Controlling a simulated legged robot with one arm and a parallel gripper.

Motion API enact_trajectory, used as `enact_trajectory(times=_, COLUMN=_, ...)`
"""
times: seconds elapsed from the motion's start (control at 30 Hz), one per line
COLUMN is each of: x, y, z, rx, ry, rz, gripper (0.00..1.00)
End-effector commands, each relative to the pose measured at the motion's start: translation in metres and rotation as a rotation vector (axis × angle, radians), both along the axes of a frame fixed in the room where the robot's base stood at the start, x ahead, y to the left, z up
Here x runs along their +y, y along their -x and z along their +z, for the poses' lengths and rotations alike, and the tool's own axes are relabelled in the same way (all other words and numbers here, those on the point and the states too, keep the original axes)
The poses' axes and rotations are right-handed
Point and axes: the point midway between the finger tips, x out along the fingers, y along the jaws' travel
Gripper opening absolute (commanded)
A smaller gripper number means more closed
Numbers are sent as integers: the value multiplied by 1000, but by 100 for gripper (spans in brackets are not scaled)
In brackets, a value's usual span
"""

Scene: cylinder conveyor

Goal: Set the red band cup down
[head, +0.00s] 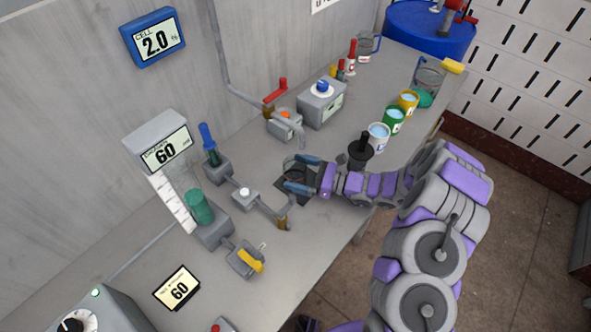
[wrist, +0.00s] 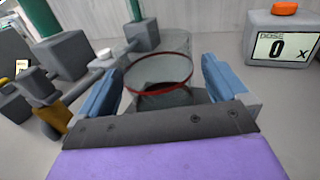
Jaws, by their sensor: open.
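The red band cup (wrist: 160,93), clear with a red ring around it, stands between the blue fingers of my gripper (wrist: 160,78) in the wrist view. The fingers are spread to either side, with visible gaps to the cup. In the head view my gripper (head: 298,174) is low over a dark square pad (head: 287,195) on the grey bench. The cup is hard to make out there, and its base is partly hidden by the gripper in the wrist view.
A spout with a brown tip (head: 283,222) is just left of my gripper. A dose box (head: 321,104) stands behind. A black funnel-like piece (head: 361,150) and cups with white (head: 378,138), green (head: 394,121) and yellow (head: 409,103) bands line the right side.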

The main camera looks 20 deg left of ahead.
Motion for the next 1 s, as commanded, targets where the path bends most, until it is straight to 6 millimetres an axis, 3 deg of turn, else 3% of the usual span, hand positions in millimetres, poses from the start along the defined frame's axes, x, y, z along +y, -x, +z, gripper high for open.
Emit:
enact_trajectory(times=0.2, x=-54, y=-2, z=4, rx=1, ry=-7, rz=-9, gripper=100)
enact_trajectory(times=0.4, x=-86, y=-2, z=2, rx=0, ry=-1, rz=-7, gripper=100)
enact_trajectory(times=0.87, x=-105, y=-1, z=2, rx=0, ry=-2, rz=-3, gripper=100)
enact_trajectory(times=1.0, x=-104, y=3, z=12, rx=-21, ry=-3, rz=19, gripper=100)
